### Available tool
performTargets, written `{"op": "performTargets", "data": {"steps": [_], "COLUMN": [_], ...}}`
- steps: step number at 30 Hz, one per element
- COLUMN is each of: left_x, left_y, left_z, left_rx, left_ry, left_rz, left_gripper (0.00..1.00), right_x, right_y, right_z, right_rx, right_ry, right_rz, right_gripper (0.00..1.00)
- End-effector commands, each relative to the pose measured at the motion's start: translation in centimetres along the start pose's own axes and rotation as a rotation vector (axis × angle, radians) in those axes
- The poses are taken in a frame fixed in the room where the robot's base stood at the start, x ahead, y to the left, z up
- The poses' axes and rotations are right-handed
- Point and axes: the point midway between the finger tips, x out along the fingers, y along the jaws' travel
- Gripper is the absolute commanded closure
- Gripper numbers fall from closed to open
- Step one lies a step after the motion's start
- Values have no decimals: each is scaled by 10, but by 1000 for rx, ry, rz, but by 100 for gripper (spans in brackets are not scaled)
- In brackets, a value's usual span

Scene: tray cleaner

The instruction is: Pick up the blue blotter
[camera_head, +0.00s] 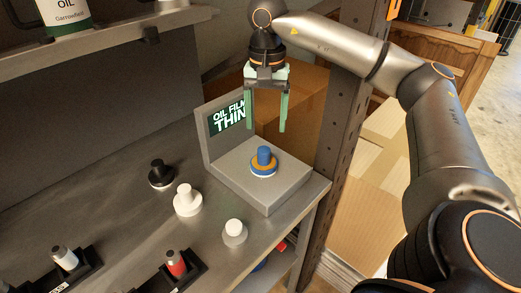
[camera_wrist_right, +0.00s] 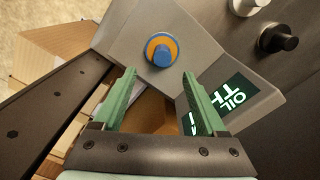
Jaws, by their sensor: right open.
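The blue blotter (camera_head: 264,156) has a blue knob, an orange ring and a pale base. It sits upright on the flat grey top of a block (camera_head: 235,186) at the shelf's right end. In the right wrist view the blotter (camera_wrist_right: 160,50) shows beyond the fingertips, between their lines. My right gripper (camera_head: 266,127) points down with green fingers apart and empty, above and behind the blotter, not touching it. The same gripper (camera_wrist_right: 158,76) frames the near edge of the block in the wrist view. My left gripper is not in view.
A panel (camera_head: 226,120) reading "OIL FILM THIN" stands upright behind the block. White knobs (camera_head: 187,200) and a black knob (camera_head: 161,174) stand to its left. A metal post (camera_head: 347,110) rises close on the right. An upper shelf (camera_head: 110,38) holds an oil container.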

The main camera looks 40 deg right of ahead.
Motion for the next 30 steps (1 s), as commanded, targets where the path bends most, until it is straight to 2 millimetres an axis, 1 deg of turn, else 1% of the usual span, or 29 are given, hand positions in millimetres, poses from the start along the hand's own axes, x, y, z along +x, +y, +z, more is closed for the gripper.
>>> {"op": "performTargets", "data": {"steps": [1, 3, 6, 11, 19, 22, 28, 29, 30], "left_x": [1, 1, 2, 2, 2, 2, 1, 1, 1], "left_y": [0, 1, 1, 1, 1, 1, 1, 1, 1], "left_z": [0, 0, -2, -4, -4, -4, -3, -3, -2], "left_rx": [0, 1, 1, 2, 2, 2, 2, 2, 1], "left_ry": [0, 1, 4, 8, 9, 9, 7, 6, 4], "left_rz": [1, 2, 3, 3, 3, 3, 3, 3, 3], "left_gripper": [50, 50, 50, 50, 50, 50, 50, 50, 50], "right_x": [10, 21, 31, 42, 80, 87, 88, 88, 87], "right_y": [1, 0, 0, -1, -3, -3, -4, -4, -4], "right_z": [0, 0, 0, 1, 3, 3, 3, 3, 3], "right_rx": [0, 0, 0, 0, 0, 1, 1, 1, 1], "right_ry": [-1, -1, -1, -1, -1, -1, -1, -1, -1], "right_rz": [3, 1, -1, -1, -2, -2, -3, -3, -3], "right_gripper": [26, 26, 26, 26, 26, 26, 26, 27, 31]}}
